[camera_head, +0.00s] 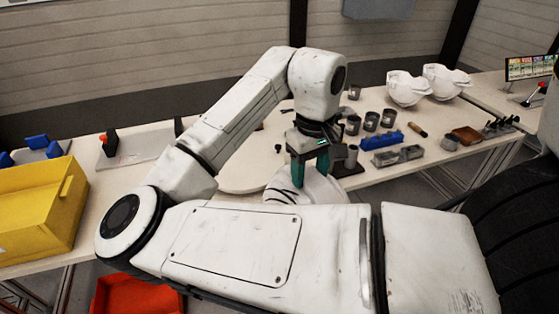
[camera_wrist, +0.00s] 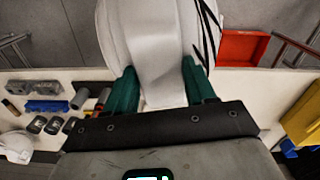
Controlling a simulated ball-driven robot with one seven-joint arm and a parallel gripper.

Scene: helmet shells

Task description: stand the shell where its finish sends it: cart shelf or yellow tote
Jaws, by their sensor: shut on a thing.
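My gripper (camera_head: 311,172) has green fingers and is shut on a white helmet shell (camera_head: 320,190), partly hidden behind my arm in the head view. Dark curved streaks show on the shell's left side there. In the wrist view the shell (camera_wrist: 150,50) sits between the fingers (camera_wrist: 160,88); its middle is smooth and white, and black lines run down its right side. The yellow tote (camera_head: 35,215) stands at the left; it also shows at the right edge of the wrist view (camera_wrist: 304,118). I cannot make out a cart shelf in either view.
Two white shells (camera_head: 408,88) stand on the bench's back right. Dark cups (camera_head: 371,121), a blue block (camera_head: 382,139) and grey blocks (camera_head: 398,156) are right of my gripper. A red bin (camera_head: 135,297) is low at left. A pale round plate (camera_head: 240,172) lies beside the shell.

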